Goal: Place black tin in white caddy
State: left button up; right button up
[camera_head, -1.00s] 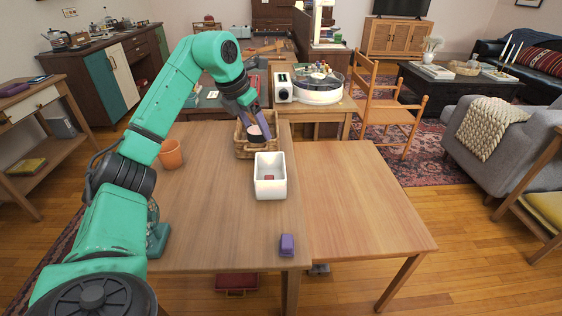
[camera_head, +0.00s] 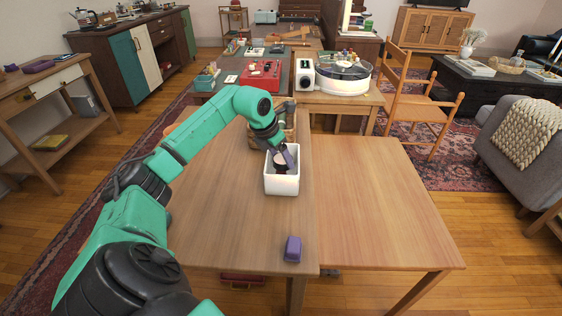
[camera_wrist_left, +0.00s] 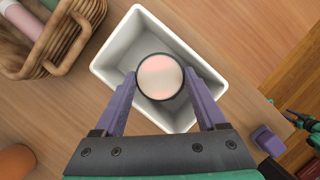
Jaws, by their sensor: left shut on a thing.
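The black tin (camera_wrist_left: 160,77) is round, with a black rim and a pale pinkish top. My left gripper (camera_wrist_left: 161,80) is shut on it, with one purple finger on each side. In the head view the tin (camera_head: 280,160) shows dark beside the fingers of my left gripper (camera_head: 285,157), at the mouth of the white caddy (camera_head: 282,186). In the left wrist view the tin lies within the outline of the open white caddy (camera_wrist_left: 105,66); its height above the caddy floor is hard to tell. My right gripper is in neither view.
A wicker basket (camera_wrist_left: 72,20) stands close behind the caddy, holding a pink item. A purple block (camera_head: 292,249) lies near the table's front edge. An orange pot (camera_wrist_left: 15,161) stands to the left. The right-hand tabletop (camera_head: 380,205) is clear.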

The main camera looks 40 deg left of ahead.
pick_arm(q)
jog(key=shift+f, duration=0.6)
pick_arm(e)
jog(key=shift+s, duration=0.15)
pick_arm(q)
jog(key=shift+f, duration=0.15)
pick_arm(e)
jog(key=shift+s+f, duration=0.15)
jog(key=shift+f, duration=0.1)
pick_arm(q)
jog(key=o, duration=1.2)
jog(key=shift+a+r, duration=0.1)
jog(key=shift+r, duration=0.35)
jog(key=v, duration=1.1)
jog(key=shift+r, duration=0.3)
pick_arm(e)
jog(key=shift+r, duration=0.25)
pick_arm(q)
jog(key=shift+s, duration=0.1)
